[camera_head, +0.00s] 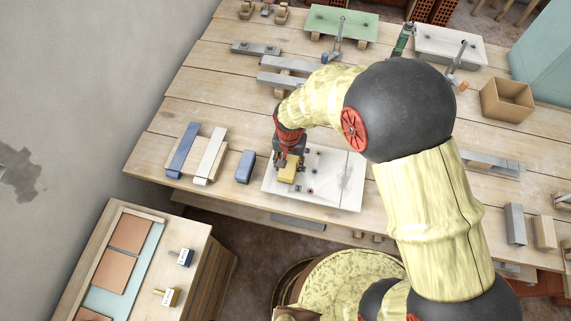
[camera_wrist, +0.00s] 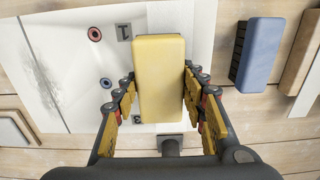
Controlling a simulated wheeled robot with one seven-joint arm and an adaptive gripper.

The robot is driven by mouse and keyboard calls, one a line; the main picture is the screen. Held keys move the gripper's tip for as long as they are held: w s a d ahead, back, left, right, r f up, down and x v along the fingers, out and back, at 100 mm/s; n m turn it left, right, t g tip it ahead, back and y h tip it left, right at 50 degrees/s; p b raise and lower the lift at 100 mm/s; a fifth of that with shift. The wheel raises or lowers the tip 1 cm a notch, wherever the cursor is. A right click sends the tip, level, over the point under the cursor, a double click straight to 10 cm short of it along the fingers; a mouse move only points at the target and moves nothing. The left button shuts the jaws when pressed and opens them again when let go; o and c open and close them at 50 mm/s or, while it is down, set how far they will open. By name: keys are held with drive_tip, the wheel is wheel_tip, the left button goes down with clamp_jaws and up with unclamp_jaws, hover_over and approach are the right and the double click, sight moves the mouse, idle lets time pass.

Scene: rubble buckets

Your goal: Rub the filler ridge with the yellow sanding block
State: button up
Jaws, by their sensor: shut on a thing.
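The yellow sanding block (camera_wrist: 160,78) is between the fingers of my gripper (camera_wrist: 162,100), which is shut on it. In the head view the yellow block (camera_head: 288,173) is in my gripper (camera_head: 288,160) over the left part of a white panel (camera_head: 330,187) on the table. I cannot tell if the block touches the panel. My arm and gripper hide part of the panel.
A blue block (camera_head: 245,166) lies just left of the panel, and blue and white bars (camera_head: 197,150) lie beyond it. A cardboard box (camera_head: 507,99) stands at the right. A side bench (camera_head: 195,235) with two small labelled tools is at the lower left.

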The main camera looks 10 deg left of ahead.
drive_tip(key=shift+r, duration=0.15)
drive_tip(key=shift+r+p, duration=1.4)
drive_tip(key=shift+r, duration=0.55)
drive_tip(key=shift+f, duration=0.1)
